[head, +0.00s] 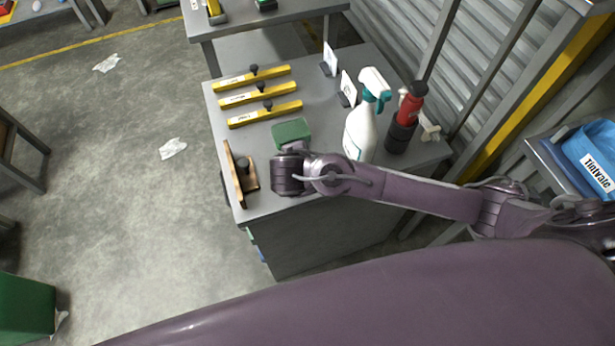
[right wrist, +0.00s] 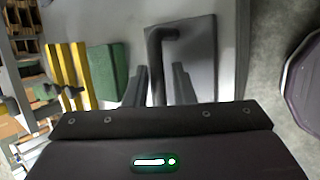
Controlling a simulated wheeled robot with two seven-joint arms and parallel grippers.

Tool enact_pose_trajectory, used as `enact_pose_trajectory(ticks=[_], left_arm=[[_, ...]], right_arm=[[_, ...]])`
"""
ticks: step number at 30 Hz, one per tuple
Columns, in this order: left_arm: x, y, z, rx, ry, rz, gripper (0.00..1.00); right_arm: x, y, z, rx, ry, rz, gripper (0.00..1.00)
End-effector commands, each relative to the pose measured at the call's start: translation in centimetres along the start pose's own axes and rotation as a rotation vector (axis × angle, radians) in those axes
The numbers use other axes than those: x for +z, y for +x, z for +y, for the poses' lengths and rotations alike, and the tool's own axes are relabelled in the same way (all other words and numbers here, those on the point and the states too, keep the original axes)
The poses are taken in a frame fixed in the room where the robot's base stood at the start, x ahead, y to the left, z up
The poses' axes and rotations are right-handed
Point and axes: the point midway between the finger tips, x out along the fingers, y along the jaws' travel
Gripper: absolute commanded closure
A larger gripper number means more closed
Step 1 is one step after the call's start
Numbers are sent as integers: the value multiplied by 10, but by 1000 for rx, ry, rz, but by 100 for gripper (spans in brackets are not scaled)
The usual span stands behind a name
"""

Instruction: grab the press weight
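The press weight looks to be the dark grey flat block (right wrist: 203,50) with a bent bar handle (right wrist: 156,60), seen in the right wrist view. It lies on the table near an edge. My right gripper (right wrist: 161,78) is open, with one finger on each side of the handle's upright part. Narrow gaps show between fingers and handle. In the head view my right gripper (head: 288,188) is over the front part of the table and mostly hides the weight. My left gripper is not in view.
On the grey table (head: 308,92), a green block (head: 291,131) lies just beyond my right gripper, with yellow bars (head: 258,95) behind it. A brown board (head: 233,172) stands to the left. A white spray bottle (head: 360,130) and red-and-black bottle (head: 405,118) stand right, near my arm.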

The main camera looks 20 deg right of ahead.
Motion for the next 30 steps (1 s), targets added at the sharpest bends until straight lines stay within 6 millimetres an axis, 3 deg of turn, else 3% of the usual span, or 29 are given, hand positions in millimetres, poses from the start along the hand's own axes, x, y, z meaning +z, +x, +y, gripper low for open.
enact_pose_trajectory(ticks=[1,8,13,30], left_arm=[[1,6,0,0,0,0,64],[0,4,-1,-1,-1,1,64],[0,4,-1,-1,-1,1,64],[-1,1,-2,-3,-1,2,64]], right_arm=[[-1,7,-1,0,1,0,77],[0,6,1,0,0,0,78],[0,6,1,0,0,0,100],[1,3,4,1,2,1,100]])
